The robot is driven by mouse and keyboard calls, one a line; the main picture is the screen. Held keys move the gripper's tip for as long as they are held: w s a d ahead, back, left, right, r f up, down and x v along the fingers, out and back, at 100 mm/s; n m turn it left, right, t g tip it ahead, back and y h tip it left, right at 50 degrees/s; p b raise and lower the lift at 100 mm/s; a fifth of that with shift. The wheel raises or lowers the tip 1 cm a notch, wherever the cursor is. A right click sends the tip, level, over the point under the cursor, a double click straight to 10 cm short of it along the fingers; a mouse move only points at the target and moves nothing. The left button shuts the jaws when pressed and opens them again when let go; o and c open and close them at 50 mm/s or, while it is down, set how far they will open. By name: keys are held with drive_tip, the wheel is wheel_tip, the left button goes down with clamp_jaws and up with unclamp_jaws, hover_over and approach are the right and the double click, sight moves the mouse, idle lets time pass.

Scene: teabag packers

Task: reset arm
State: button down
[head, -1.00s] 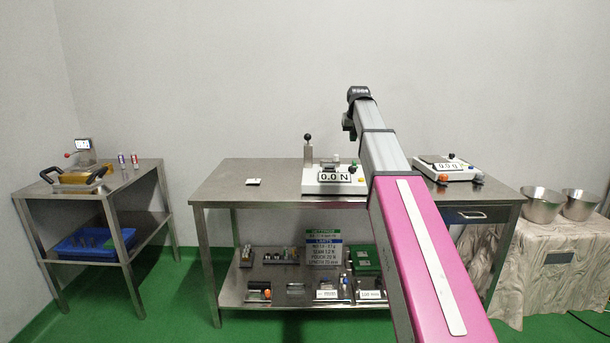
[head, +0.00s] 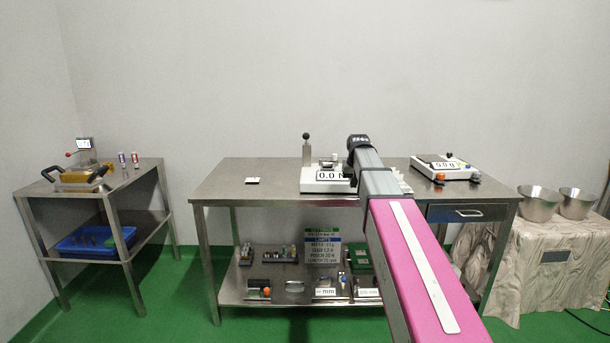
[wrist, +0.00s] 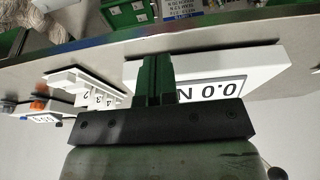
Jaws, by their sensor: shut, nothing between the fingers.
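My arm reaches forward over the middle steel table (head: 230,190). In the wrist view my gripper (wrist: 155,62) shows as two dark green fingers, shut together with nothing between them. They are in front of a white force tester with a "0.0 N" display (wrist: 262,78), and whether they touch it cannot be told. In the head view the tester (head: 316,187) is partly covered by my arm's end, and the fingers themselves are hidden there.
A numbered white rack (wrist: 88,84) is beside the tester. A balance (head: 440,172) stands at the table's right, and a small white item (head: 252,180) lies left. A sealer (head: 78,180) is on the left cart. Two steel bowls (head: 540,204) (head: 577,202) stand far right.

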drive_tip(key=s+f+g, duration=0.3)
drive_tip(key=s+f, duration=2.7)
drive_tip(key=shift+f, duration=0.25)
